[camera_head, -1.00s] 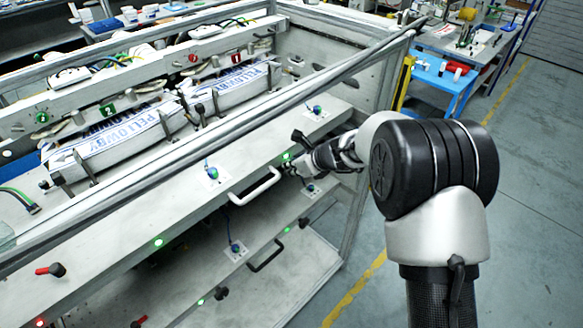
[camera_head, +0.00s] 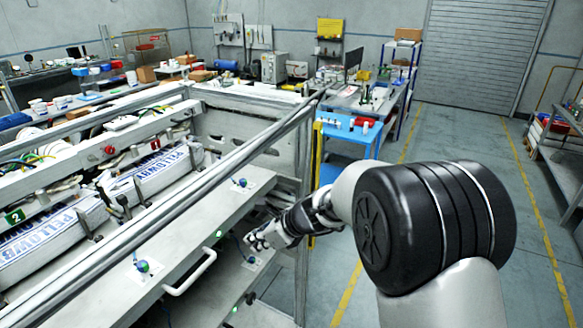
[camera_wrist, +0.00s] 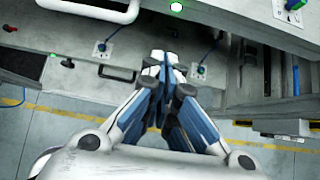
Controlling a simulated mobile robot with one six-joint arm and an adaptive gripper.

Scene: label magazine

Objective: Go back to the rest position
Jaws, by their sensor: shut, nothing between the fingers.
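My gripper (camera_head: 262,238) is in front of the right end of the label magazine machine (camera_head: 200,225), just right of the white drawer handle (camera_head: 190,272) in the head view. The wrist view shows its fingers (camera_wrist: 163,62) drawn together and empty. They appear apart from the machine front. The white handle also shows in the wrist view (camera_wrist: 95,8), at the upper left. My arm reaches in from the right side of the head view.
A blue cart (camera_head: 345,140) stands behind the machine, by a yellow post (camera_head: 317,155). A workbench (camera_head: 375,100) lies beyond. Open floor (camera_head: 455,130) with yellow lines stretches to the right, up to a shelf (camera_head: 560,140).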

